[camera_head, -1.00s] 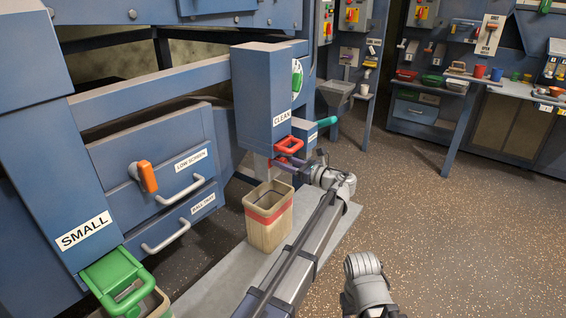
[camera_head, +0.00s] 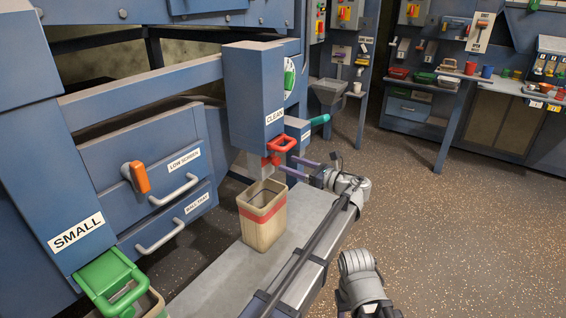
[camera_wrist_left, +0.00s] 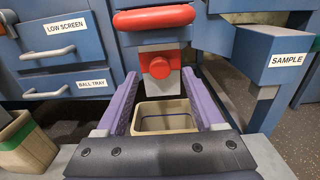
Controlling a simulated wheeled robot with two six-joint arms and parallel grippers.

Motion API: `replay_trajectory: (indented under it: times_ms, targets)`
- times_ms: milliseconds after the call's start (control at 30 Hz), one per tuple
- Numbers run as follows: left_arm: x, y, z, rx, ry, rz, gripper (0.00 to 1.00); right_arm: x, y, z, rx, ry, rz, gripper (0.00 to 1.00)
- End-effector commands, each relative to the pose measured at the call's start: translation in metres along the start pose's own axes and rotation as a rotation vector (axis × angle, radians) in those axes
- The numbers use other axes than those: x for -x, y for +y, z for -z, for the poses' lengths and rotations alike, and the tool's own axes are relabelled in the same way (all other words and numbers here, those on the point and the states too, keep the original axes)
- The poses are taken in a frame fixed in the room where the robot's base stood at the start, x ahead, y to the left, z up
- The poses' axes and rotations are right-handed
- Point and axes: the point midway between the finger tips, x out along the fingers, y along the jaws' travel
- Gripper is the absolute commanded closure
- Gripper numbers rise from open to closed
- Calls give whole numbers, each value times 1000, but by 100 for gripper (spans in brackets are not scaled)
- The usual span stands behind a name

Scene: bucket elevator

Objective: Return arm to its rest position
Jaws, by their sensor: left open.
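My left gripper (camera_head: 303,168) is open and empty. Its purple fingers are apart, to the right of the CLEAN spout (camera_head: 258,95) and its red handle (camera_head: 281,144). In the left wrist view the gripper (camera_wrist_left: 160,80) spreads to either side of the red valve front, with the red handle (camera_wrist_left: 153,18) above, clear of the fingers. A beige bucket with a red band (camera_head: 262,218) stands upright below the spout. Its open top (camera_wrist_left: 165,115) shows between the fingers in the wrist view. My right arm shows only partly at the bottom; its gripper is out of frame.
The bucket stands on a grey platform (camera_head: 215,275). The low screen drawer (camera_head: 145,170) and green SMALL handle (camera_head: 112,280) are at the left. The SAMPLE box (camera_wrist_left: 272,60) is close on the right in the wrist view. Open floor (camera_head: 450,240) lies to the right.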

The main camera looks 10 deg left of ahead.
Motion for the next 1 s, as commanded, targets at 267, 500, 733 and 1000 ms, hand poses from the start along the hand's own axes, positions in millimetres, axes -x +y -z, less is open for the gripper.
replay_trajectory:
  times_ms: [267, 500, 733, 1000]
  targets:
    - [14, 0, 0, 0, 0, 0, 30, 0, 0, 0, 0, 0, 0, 48]
    - [13, 1, 1, 3, 3, -1, 30, 0, 0, 0, 0, 0, 0, 48]
    - [-14, 63, 55, 260, 245, -82, 30, 0, 0, 0, 0, 0, 0, 48]
    - [-4, 181, 166, 907, 742, -506, 30, 0, 0, 0, 0, 0, 0, 48]
